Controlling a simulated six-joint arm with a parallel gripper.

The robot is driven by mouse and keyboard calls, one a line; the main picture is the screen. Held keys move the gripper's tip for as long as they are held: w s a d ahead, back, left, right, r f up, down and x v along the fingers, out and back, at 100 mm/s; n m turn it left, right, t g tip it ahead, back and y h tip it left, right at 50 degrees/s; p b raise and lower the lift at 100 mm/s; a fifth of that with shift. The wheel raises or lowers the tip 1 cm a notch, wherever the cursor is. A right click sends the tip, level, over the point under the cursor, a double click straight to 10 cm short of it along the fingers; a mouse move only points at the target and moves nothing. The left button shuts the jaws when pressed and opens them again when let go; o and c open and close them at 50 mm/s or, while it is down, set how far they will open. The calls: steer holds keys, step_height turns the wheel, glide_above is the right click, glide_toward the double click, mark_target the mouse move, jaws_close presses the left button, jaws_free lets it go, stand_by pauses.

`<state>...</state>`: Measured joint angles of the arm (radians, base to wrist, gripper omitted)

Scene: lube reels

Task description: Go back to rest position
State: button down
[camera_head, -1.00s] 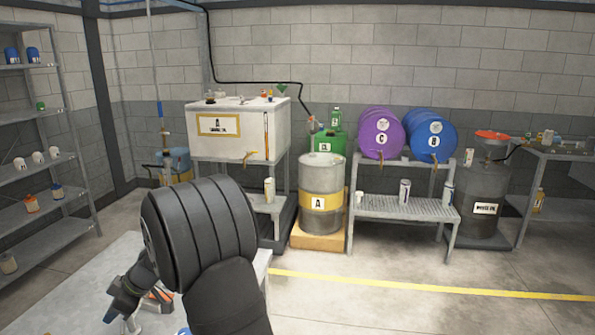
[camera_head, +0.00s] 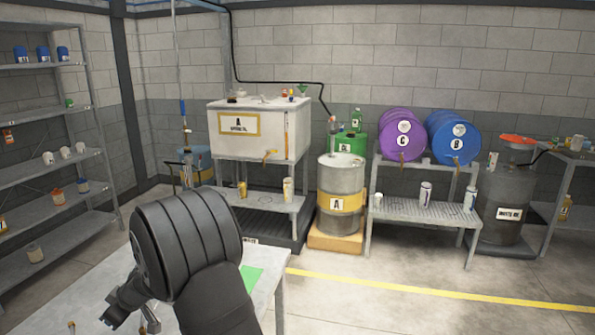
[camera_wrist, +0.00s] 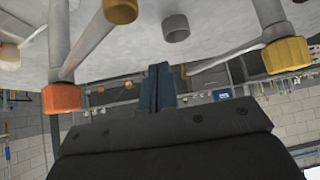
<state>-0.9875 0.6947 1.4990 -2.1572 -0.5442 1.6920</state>
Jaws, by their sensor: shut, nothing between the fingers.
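My gripper (camera_head: 118,310) is low at the left in the head view, beyond the black rounded links of my arm. It is over or beside the pale worktable (camera_head: 95,290); the exact height is hard to tell. In the wrist view its dark fingers (camera_wrist: 157,88) are together with nothing between them. The wrist picture appears upside down, with a pale surface (camera_wrist: 220,15) along the top. Near the fingers are tube-like items with an orange end (camera_wrist: 62,98) and a yellow end (camera_wrist: 287,55), apart from the fingers.
A green patch (camera_head: 250,277) lies on the worktable. Along the back wall stand a white tank (camera_head: 265,145), drum A (camera_head: 340,178), purple drum C (camera_head: 401,142), blue drum B (camera_head: 455,140) and a dark waste drum (camera_head: 505,195). Shelves (camera_head: 45,170) are at left. The right floor is clear.

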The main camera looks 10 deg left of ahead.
steer(key=shift+w+d+r, duration=0.1)
steer(key=shift+d+r, duration=0.2)
steer(key=shift+r, duration=0.55)
steer(key=shift+d+r, duration=0.3)
steer(key=shift+r, duration=0.6)
steer(key=shift+w+d+r, duration=0.1)
steer(key=shift+d+r, duration=0.2)
steer(key=shift+r, duration=0.55)
